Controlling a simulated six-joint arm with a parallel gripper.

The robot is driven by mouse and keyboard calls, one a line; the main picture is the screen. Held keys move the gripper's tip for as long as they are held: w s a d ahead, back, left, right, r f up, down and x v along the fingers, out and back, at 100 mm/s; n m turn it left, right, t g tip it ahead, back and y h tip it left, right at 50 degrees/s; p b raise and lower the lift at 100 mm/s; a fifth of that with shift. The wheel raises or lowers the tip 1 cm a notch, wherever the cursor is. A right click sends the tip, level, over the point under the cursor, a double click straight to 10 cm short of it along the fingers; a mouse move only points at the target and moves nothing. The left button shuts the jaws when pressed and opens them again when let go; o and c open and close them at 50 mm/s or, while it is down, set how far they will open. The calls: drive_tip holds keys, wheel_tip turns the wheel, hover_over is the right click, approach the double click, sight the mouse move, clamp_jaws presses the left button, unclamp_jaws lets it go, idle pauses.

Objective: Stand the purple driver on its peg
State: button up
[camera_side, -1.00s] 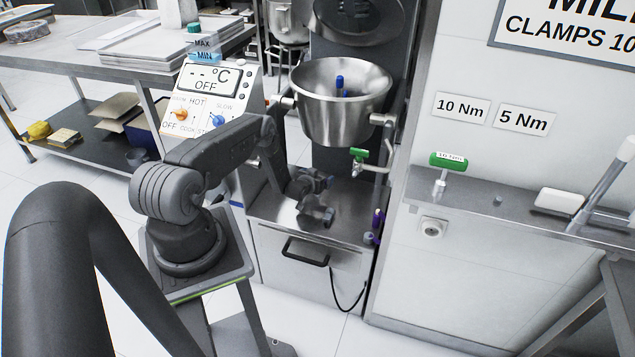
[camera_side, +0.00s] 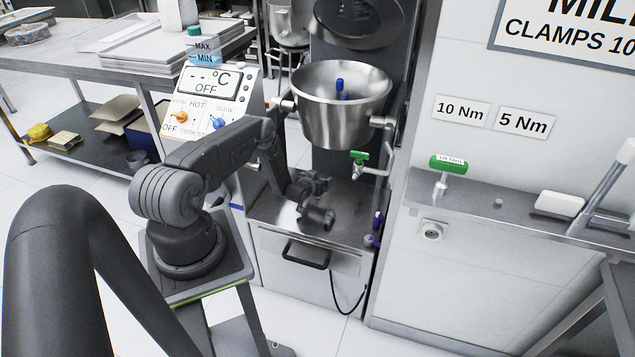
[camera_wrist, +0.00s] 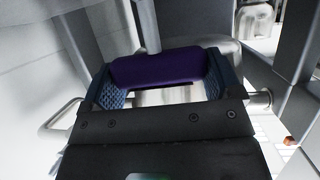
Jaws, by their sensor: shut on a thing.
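The purple driver (camera_wrist: 160,68) is clamped by its handle between the blue-padded fingers of my gripper (camera_wrist: 163,78) in the wrist view. Its pale shaft (camera_wrist: 147,28) points toward the top of that view. In the side view the purple driver (camera_side: 376,224) is small, at the right edge of the mixer's base, low and left of the wall shelf. My gripper (camera_side: 371,239) is there too, mostly too small to make out. A small grey stub (camera_side: 498,202), possibly the peg, rises from the shelf below the "5 Nm" sign (camera_side: 524,121); nothing stands on it.
A green driver (camera_side: 448,163) stands on the shelf (camera_side: 470,213) below the "10 Nm" sign (camera_side: 461,109). A white block (camera_side: 559,202) lies farther right. The steel mixer bowl (camera_side: 335,119) and its green-handled valve (camera_side: 359,156) are above my wrist.

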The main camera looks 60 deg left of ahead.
wheel_tip(320, 180, up, 9)
drive_tip(key=shift+w+d+r, duration=0.1)
drive_tip(key=w+d+r+m+t+h, duration=0.1)
drive_tip(key=w+d+r+m+h, duration=0.1)
drive_tip(key=d+r, duration=0.7)
drive_tip(key=w+d+r+m+t+h, duration=0.25)
drive_tip(key=d+r, duration=0.35)
drive_tip(key=d, duration=0.5)
drive_tip(key=s+d+r+m+h, duration=0.3)
drive_tip(key=d+r+h, duration=0.1)
drive_tip(key=d+r, duration=0.55)
drive_tip(key=s+d+r+m+h, duration=0.2)
drive_tip(key=d+r+m+h, duration=0.2)
drive_tip(key=d+r, duration=0.55)
drive_tip(key=w+d+r+n+y, duration=0.2)
drive_tip(key=w+d+r, duration=0.7)
drive_tip(key=r, duration=0.1)
drive_tip(key=w+d+f+m+h, duration=0.1)
drive_tip(key=w+d+f, duration=0.5)
drive_tip(key=w+f, duration=0.2)
drive_tip(key=shift+w+d+g, duration=0.35)
drive_tip(key=shift+w, duration=0.3)
drive_tip(key=shift+s+f+h, duration=0.1)
drive_tip(key=shift+f+h, duration=0.05)
drive_tip(key=shift+h, duration=0.1)
drive_tip(key=shift+f, duration=2.45)
